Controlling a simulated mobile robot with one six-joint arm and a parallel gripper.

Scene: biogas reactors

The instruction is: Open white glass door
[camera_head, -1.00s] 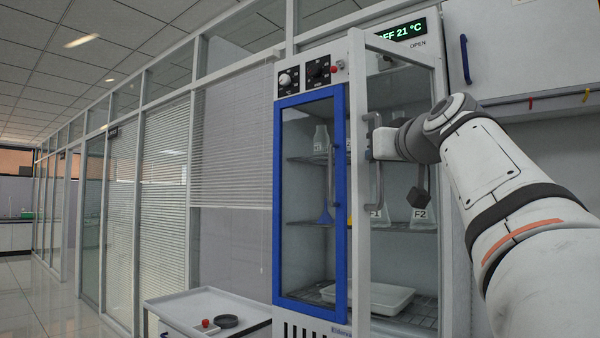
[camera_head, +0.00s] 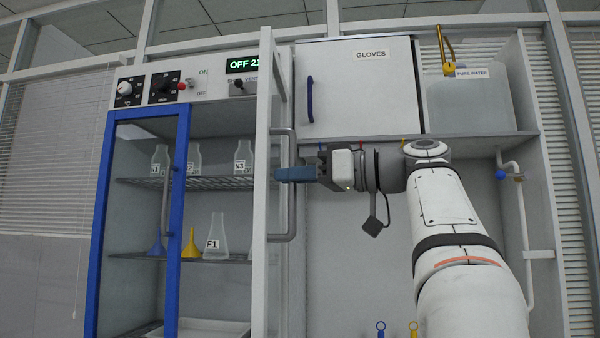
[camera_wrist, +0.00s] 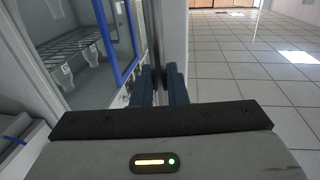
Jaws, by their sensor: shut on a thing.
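The white glass door (camera_head: 262,200) of the cabinet stands open, seen nearly edge-on in the head view, jutting out towards me. Its grey bar handle (camera_head: 290,225) is on its right side there. My gripper (camera_head: 284,174) is shut on the handle at about mid-height, with blue fingers. In the wrist view the two fingers (camera_wrist: 162,88) are close together beside the white door edge (camera_wrist: 174,35).
A blue-framed door (camera_head: 100,225) covers the cabinet's left side. Flasks (camera_head: 216,238) and funnels (camera_head: 190,244) stand on its shelves. A gloves cabinet (camera_head: 355,90) and water tank (camera_head: 470,105) are at right. The wrist view shows open tiled floor (camera_wrist: 235,60).

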